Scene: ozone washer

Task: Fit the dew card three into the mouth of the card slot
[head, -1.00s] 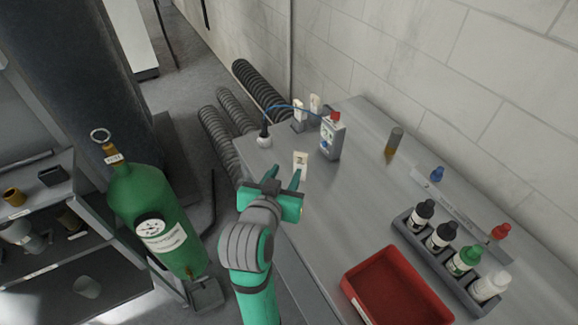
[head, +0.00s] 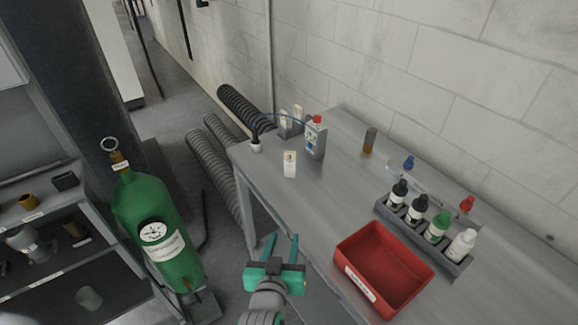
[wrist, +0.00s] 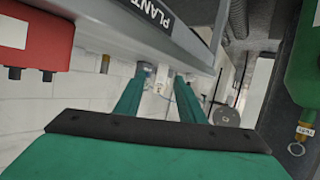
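A white card marked with what looks like a 3 (head: 290,165) stands upright near the left edge of the grey bench, in front of a grey meter (head: 316,140) with a red top. Behind it, a small grey holder (head: 285,131) carries two pale cards; I cannot tell which part is the card slot. My gripper (head: 281,248) is open and empty, off the bench's left edge, nearer the camera than the card and apart from it. In the wrist view, a small white piece (wrist: 162,74), possibly the card, shows beyond the two green fingers.
A blue cable joins the meter to a probe (head: 256,146). A red tray (head: 350,245) and a rack of several bottles (head: 458,265) occupy the near bench. An amber vial (head: 370,141) stands behind. A green gas cylinder (head: 158,215) stands left. The central bench top is clear.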

